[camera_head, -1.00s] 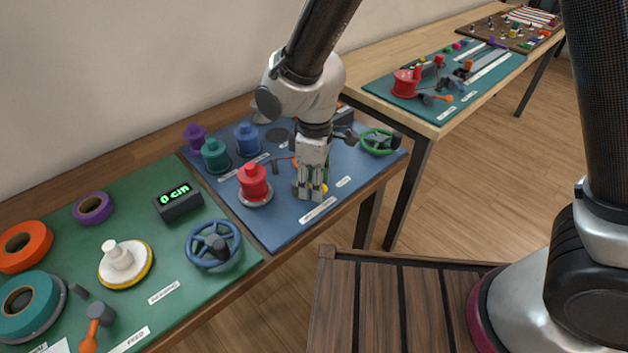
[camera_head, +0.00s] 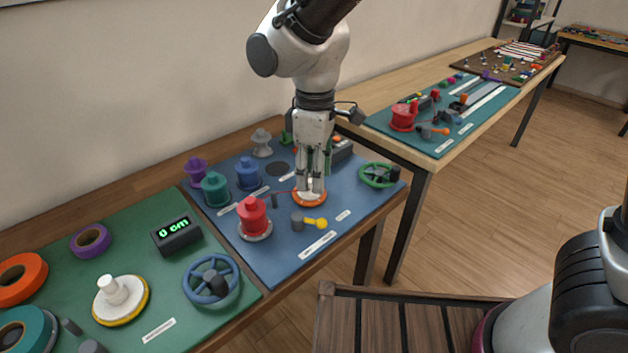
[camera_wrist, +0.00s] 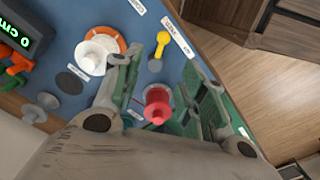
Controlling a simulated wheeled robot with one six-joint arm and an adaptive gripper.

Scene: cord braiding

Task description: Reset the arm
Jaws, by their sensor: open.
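My gripper (camera_head: 311,187) points down over the blue mat (camera_head: 345,190), with its fingers apart and nothing between them. In the head view its tips overlap a white-hubbed disc with an orange rim (camera_head: 309,200); I cannot tell the exact height. A grey post with a yellow handle (camera_head: 316,223) is clear of the fingers, nearer the front edge. A red spool (camera_head: 252,213) stands to the left. In the wrist view, the gripper (camera_wrist: 160,85) is open, the red spool (camera_wrist: 157,103) shows between the fingers, and the orange-rimmed disc (camera_wrist: 97,50) lies to the left.
Purple (camera_head: 195,171), teal (camera_head: 214,188) and blue (camera_head: 248,173) spools stand left of my gripper. A green wheel (camera_head: 379,174) is to the right. The green mat (camera_head: 140,215) holds a display (camera_head: 176,235) reading 0 cm and a blue wheel (camera_head: 211,280). Another table (camera_head: 440,160) stands behind.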

